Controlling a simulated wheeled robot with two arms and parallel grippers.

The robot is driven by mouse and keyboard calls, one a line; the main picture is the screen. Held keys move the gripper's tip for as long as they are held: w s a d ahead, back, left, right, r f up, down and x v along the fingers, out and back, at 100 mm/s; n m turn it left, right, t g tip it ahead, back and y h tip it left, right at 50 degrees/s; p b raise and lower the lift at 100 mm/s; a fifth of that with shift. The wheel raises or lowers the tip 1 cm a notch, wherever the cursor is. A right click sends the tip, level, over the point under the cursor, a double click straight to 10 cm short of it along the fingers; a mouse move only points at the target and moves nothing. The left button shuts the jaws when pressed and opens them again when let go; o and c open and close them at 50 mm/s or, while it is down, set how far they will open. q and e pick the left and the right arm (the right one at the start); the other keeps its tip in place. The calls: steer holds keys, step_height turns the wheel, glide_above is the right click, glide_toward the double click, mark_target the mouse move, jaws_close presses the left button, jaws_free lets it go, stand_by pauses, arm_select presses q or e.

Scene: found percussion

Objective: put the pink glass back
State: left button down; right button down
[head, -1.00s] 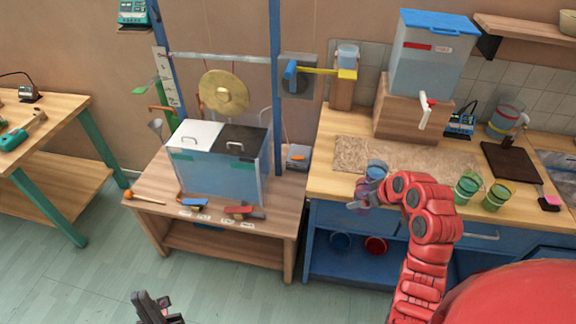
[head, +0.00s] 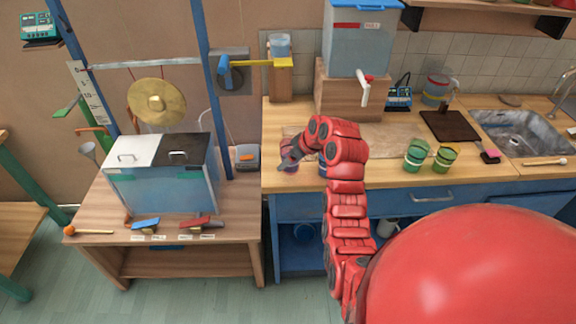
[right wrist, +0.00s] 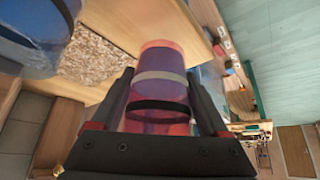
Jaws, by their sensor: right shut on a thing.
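The pink glass (right wrist: 160,95) is held between the fingers of my right gripper (right wrist: 160,106). It is see-through pink with a pale band and a dark band around it. In the head view the pink glass (head: 290,169) shows small below my right gripper (head: 287,163), near the left front part of the counter. I cannot tell whether it touches the counter. A blue glass (head: 322,171) is mostly hidden behind my right arm, just right of the pink one. A blue see-through thing (right wrist: 38,38) fills the upper left of the right wrist view. My left gripper is out of view.
A speckled beige mat (head: 385,142) lies on the wooden counter (head: 380,178). Two green glasses (head: 416,155) stand to the right. A blue-lidded dispenser (head: 358,45) with a tap stands behind. The lidded tank (head: 162,185) stands on the lower table at left.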

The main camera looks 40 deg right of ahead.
steer(key=shift+w+d+r, duration=0.1)
steer(key=shift+w+d, duration=0.1)
steer(key=shift+w, duration=0.25)
steer(key=shift+w+d+r, duration=0.1)
steer(key=shift+w+d, duration=0.05)
steer(key=shift+w, duration=0.25)
steer(key=shift+w+d+f, duration=0.1)
steer(key=shift+w+f, duration=0.1)
steer(key=shift+w, duration=0.15)
step_height(320, 180, down, 3)
steer(key=shift+f+p, duration=0.2)
steer(key=shift+p, duration=1.05)
steer(key=shift+f, duration=0.1)
steer(key=shift+f+b, duration=0.2)
steer(key=shift+b, duration=0.15)
jaws_free()
steer(key=shift+r, duration=0.1)
